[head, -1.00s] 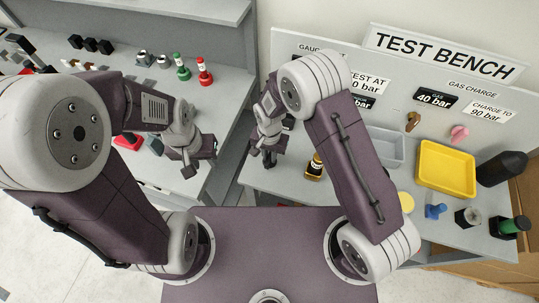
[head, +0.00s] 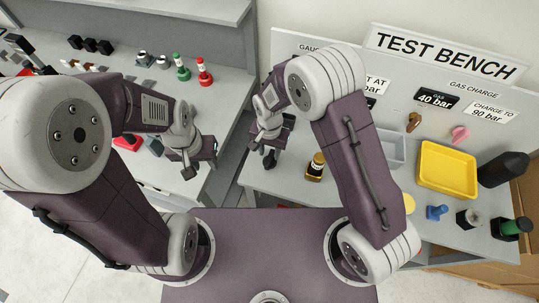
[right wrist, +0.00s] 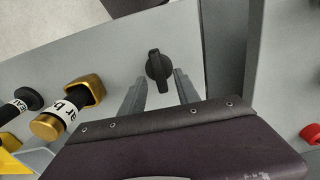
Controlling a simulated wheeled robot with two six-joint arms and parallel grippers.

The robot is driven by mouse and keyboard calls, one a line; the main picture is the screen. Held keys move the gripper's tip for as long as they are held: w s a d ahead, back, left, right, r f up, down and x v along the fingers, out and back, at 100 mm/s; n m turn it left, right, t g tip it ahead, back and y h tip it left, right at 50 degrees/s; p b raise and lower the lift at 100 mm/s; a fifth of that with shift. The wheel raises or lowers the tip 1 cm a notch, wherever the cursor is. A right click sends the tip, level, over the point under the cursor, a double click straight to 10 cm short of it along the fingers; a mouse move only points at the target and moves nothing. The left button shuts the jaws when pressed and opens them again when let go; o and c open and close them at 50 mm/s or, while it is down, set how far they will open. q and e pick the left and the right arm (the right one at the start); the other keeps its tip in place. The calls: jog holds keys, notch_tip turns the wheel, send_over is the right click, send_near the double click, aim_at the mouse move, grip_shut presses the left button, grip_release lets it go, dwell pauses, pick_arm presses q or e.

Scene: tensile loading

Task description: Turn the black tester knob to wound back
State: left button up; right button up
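The black tester knob (right wrist: 158,67) shows in the right wrist view, a dark bar-shaped handle on a grey surface. My right gripper (right wrist: 161,78) is open, with one finger to each side of the knob's lower end. I cannot tell whether either finger touches it. In the head view my right gripper (head: 267,156) is over the left end of the test bench, where the knob is hard to make out. My left gripper (head: 190,168) hangs near the left bench's edge, and its fingers are too small to read.
A black and gold bottle (head: 316,167) stands beside the right gripper. A yellow tray (head: 447,170) and a grey tray (head: 398,150) lie further right. A gap separates the bench from the left bench, which holds a red (head: 204,73) and a green (head: 181,68) piece.

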aim_at(270, 157)
notch_tip(270, 157, up, 6)
jog(key=shift+b, duration=0.35)
jog(key=shift+r, duration=0.1)
